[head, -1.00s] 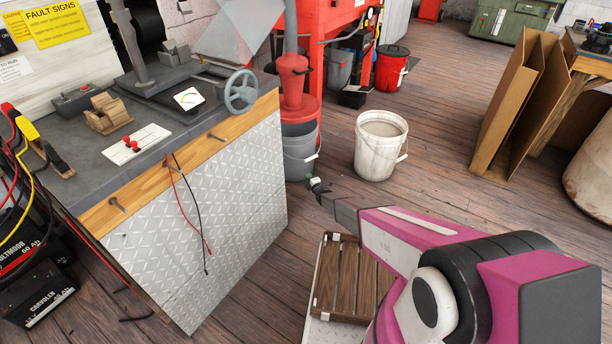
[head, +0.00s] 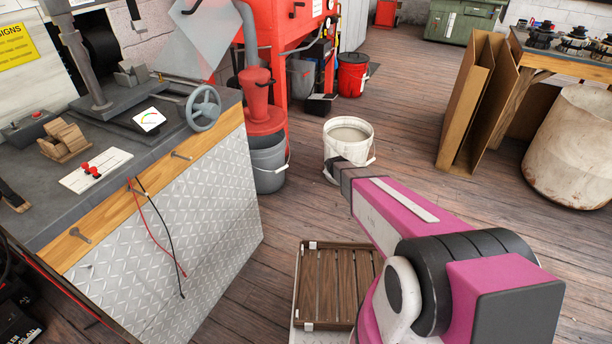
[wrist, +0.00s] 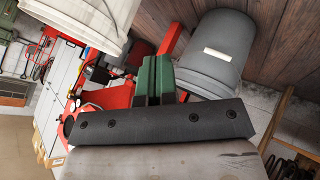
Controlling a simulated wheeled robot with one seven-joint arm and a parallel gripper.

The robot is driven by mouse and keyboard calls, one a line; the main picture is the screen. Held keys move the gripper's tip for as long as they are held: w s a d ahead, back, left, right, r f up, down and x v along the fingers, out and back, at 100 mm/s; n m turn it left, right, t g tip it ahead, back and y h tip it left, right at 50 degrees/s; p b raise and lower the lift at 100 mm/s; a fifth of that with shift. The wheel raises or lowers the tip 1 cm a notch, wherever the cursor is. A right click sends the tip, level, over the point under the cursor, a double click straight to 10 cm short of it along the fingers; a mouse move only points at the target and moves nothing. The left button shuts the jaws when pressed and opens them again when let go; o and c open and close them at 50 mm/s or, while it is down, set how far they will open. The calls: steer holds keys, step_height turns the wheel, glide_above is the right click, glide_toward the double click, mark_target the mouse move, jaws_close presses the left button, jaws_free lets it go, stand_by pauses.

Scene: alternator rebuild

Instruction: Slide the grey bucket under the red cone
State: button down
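The grey bucket (head: 268,168) stands on the floor beside the bench, with the red cone (head: 258,95) above it. The cone's lower flange overlaps the bucket's rim in the head view; I cannot tell how well they line up. My gripper (head: 332,172) is right of the grey bucket, in front of the white bucket's lower side, its tips small and partly hidden. In the wrist view the green fingers (wrist: 154,80) lie side by side with nothing visible between them. The grey bucket (wrist: 222,45) shows close beyond them, tilted in the picture, with a pale handle grip.
The white bucket (head: 348,135) stands close behind my gripper. The metal-sided bench (head: 190,220) bounds the left. A wooden slatted crate (head: 338,285) lies below my arm. Cardboard sheets (head: 475,110) stand at right.

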steer(key=s+d+r+m+g, duration=0.3)
steer(key=s+r, duration=0.3)
steer(key=s, duration=0.4)
steer(key=s+d+r+m+g, duration=0.3)
steer(key=s+d+r+m, duration=0.1)
steer(key=s, duration=0.6)
steer(key=s+d+r+m+g, duration=0.2)
steer(key=s+d+r+m, duration=0.1)
steer(key=s+d+r, duration=0.3)
steer(key=s+r, duration=0.2)
steer(key=s, duration=0.2)
steer(key=shift+s+r+g+h, duration=0.25)
steer(key=shift+s+g+h, duration=0.1)
steer(key=shift+g+h, duration=0.05)
